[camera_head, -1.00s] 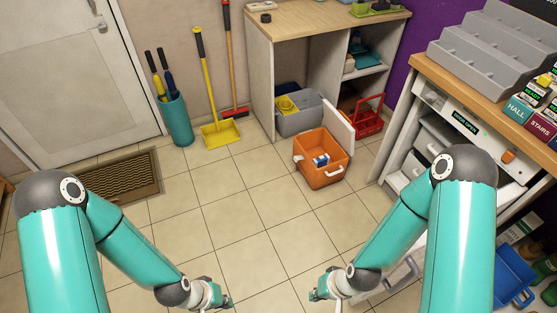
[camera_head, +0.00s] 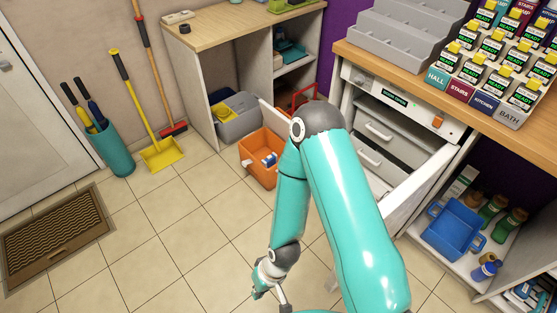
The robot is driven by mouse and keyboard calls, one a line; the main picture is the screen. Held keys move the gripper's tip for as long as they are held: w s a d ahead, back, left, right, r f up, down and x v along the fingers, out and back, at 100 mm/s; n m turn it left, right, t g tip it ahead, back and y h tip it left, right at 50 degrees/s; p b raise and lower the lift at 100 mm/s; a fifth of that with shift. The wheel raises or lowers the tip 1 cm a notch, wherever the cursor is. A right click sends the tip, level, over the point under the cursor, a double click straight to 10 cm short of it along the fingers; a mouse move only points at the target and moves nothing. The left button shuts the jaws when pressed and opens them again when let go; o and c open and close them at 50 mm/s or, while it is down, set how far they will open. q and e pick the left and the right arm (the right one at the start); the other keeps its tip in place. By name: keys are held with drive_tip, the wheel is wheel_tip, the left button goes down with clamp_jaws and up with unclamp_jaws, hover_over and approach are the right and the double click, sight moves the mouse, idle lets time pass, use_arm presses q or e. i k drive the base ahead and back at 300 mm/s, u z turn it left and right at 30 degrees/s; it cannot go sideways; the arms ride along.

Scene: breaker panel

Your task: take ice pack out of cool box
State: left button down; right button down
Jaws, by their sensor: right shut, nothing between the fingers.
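My right arm covers the box's right side. My right gripper (camera_head: 264,291) is at the bottom centre, shut and empty, well apart from the box and nearer to me. My left gripper is out of view.
A grey bin (camera_head: 238,122) and a red carrier (camera_head: 303,97) stand behind the box by the wooden-topped shelf unit (camera_head: 225,30). A white cabinet with drawers (camera_head: 385,130) is at the right. A blue tub (camera_head: 455,228) sits low. Floor left of the box is clear.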

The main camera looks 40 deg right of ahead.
sight(272, 159)
drive_tip(key=z, duration=0.45)
drive_tip(key=k, duration=1.2)
drive_tip(key=z, duration=0.9)
drive_tip(key=i, duration=0.95)
drive_tip(key=u, duration=0.45)
drive_tip(key=k, duration=0.65)
drive_tip(key=u, duration=0.35)
drive_tip(key=i, duration=1.1)
drive_tip(key=u, duration=0.6)
drive_tip(key=i, duration=1.35)
drive_tip(key=z, duration=0.45)
